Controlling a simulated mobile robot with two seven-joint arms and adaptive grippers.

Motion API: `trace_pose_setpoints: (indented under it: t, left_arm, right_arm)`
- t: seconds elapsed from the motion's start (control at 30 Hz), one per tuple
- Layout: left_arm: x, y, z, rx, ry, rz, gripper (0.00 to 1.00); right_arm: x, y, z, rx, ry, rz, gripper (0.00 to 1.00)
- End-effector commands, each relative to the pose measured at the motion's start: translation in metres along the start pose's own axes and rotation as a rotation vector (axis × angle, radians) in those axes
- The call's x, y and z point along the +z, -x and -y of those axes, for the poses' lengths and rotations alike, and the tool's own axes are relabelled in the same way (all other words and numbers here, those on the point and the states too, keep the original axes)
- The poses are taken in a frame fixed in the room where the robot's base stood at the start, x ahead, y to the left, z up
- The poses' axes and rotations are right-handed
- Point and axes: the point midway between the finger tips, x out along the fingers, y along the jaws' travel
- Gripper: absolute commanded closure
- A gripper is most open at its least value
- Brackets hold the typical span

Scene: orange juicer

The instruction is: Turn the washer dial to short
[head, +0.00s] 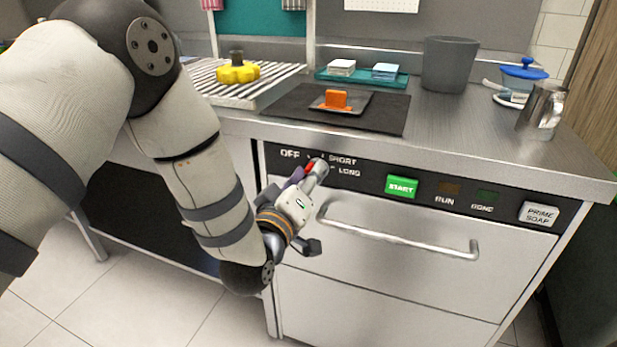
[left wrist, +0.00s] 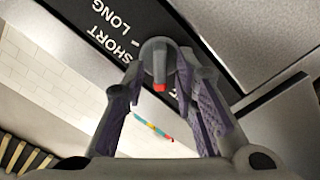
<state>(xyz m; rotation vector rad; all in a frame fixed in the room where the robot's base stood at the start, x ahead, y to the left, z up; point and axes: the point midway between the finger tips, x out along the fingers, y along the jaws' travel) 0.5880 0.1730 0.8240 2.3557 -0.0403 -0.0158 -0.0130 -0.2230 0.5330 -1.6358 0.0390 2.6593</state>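The washer dial (head: 320,169) is a grey knob with a red mark, on the black panel between the OFF, SHORT and LONG labels. In the left wrist view the dial (left wrist: 155,52) lies between my fingertips, its red mark on the side toward the OFF lettering. The SHORT label (head: 342,161) is right of the dial in the head view. My left gripper (head: 309,172) is at the dial with one finger on either side. The fingers look apart, with slim gaps beside the knob; firm contact is not visible. My right gripper is out of view.
The washer door handle (head: 400,240) sticks out below the panel. A green START button (head: 402,187) and PRIME SOAP button (head: 539,214) are to the right. The counter above holds a dark mat (head: 385,117), grey bin (head: 449,65) and metal pitcher (head: 541,108).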

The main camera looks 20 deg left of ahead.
Motion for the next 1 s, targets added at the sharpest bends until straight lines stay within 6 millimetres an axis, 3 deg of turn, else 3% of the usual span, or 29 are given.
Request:
trace_pose_setpoints:
  t: [0.03, 0.1, 0.57, 1.0]
  left_arm:
    - [0.000, 0.000, 0.000, 0.000, 0.000, 0.000, 0.90]
    - [0.000, 0.000, 0.000, 0.000, 0.000, 0.000, 1.00]
    - [-0.001, 0.000, -0.002, 0.001, -0.066, 0.000, 1.00]
    - [-0.002, 0.001, -0.006, 0.003, -0.432, -0.001, 1.00]
  right_arm:
    - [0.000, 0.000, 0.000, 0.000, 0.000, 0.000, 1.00]
    - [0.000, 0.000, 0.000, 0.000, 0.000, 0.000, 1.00]
    - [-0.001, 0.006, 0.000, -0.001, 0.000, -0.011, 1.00]
    - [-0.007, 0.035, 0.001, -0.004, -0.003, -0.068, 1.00]
